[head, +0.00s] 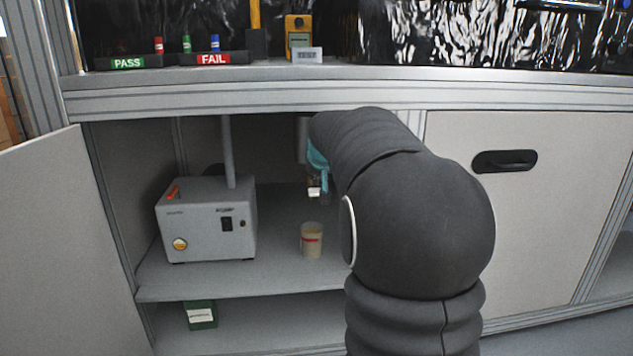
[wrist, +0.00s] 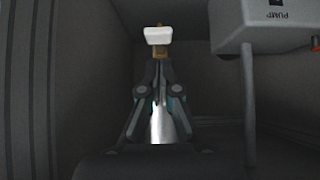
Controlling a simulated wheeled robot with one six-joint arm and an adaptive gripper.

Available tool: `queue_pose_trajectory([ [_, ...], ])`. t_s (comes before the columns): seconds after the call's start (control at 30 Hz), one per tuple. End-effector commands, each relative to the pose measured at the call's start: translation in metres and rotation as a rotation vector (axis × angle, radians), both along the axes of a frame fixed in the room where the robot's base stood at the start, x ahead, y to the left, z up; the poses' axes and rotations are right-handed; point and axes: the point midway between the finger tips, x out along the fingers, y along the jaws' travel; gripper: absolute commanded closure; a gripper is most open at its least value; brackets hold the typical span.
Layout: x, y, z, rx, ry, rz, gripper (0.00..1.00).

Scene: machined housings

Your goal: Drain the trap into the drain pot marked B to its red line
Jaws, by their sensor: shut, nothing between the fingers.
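A drain pot (head: 311,243), pale with a red band around it, stands upright on the cabinet shelf; I cannot read a letter on it or tell its liquid level. Above it hangs the trap, mostly hidden behind my arm, with a small white piece (head: 314,193) showing at its lower end. In the wrist view a white tap handle (wrist: 158,35) on a brass stem (wrist: 160,54) lies just beyond my fingertips. My gripper (wrist: 161,66) is shut and empty, close to the stem; I cannot tell if it touches. In the head view my arm hides most of the gripper.
A grey pump box (head: 207,225) with a vertical pipe stands left of the pot; it also shows in the wrist view (wrist: 270,20). The left cabinet door (head: 45,240) is open, the right door (head: 530,210) shut. A green box (head: 200,314) sits on the lower shelf.

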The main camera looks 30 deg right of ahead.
Motion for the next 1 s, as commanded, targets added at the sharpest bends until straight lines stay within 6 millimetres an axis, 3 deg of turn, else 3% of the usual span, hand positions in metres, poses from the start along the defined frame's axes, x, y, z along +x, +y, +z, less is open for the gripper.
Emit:
queue_pose_trajectory([
  [0.1,-0.018,0.007,0.014,-0.001,-0.003,0.0,1.0],
  [0.33,-0.037,0.014,0.027,0.0,-0.001,0.0,1.0],
  [1.0,-0.041,0.016,0.028,0.002,0.003,-0.001,1.0],
])
